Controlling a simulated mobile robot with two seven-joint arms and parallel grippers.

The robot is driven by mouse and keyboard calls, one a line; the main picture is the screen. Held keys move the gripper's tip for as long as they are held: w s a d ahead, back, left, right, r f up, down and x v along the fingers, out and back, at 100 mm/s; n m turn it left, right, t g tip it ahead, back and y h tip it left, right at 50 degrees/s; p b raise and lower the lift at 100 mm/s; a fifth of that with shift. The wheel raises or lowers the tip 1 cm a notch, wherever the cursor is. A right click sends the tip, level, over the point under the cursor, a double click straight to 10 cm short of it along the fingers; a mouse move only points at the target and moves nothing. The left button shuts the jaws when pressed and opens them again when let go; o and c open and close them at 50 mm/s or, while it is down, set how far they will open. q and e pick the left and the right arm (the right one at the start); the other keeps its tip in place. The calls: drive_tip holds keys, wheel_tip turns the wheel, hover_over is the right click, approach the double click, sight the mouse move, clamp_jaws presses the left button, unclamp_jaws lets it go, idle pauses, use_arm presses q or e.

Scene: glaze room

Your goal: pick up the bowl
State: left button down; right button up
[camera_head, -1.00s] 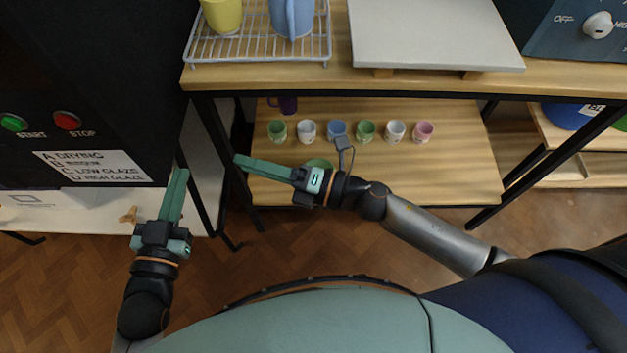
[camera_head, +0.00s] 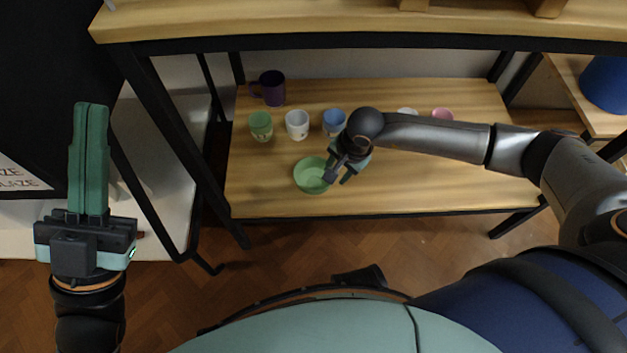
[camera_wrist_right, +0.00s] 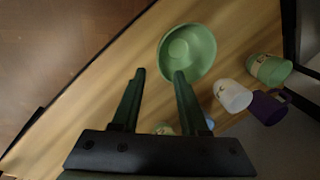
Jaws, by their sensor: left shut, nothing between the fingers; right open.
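The green bowl (camera_head: 311,176) sits upright on the wooden lower shelf, near its front left. My right gripper (camera_head: 345,178) reaches over the shelf just right of the bowl, and its wrist hides part of the area behind. In the right wrist view the bowl (camera_wrist_right: 187,54) lies beyond the fingertips. There my right gripper (camera_wrist_right: 160,73) is open and empty, with one fingertip overlapping the bowl's near edge in the picture. I cannot tell if it touches. My left gripper (camera_head: 90,108) is shut and empty, at the left, away from the shelf.
Behind the bowl stand a green cup (camera_head: 261,126), a white cup (camera_head: 297,124), a blue cup (camera_head: 334,122) and a purple mug (camera_head: 271,88). A pink cup (camera_head: 442,114) is further right. The shelf's front right is clear.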

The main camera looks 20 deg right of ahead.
sight(328, 186)
drive_tip(key=b+x, duration=0.1)
drive_tip(key=x, duration=0.1)
drive_tip(key=b+x, duration=0.1)
drive_tip(key=x, duration=0.2)
drive_tip(key=b+x, duration=0.2)
drive_tip(key=x, duration=0.1)
drive_tip(key=shift+s+a+f, duration=0.1)
drive_tip(key=shift+s+a, duration=0.2)
drive_tip(key=shift+a, duration=0.1)
use_arm(q)
drive_tip(key=f, duration=0.5)
drive_tip(key=shift+w+d, duration=0.1)
drive_tip(key=shift+d, duration=0.25)
use_arm(e)
clamp_jaws()
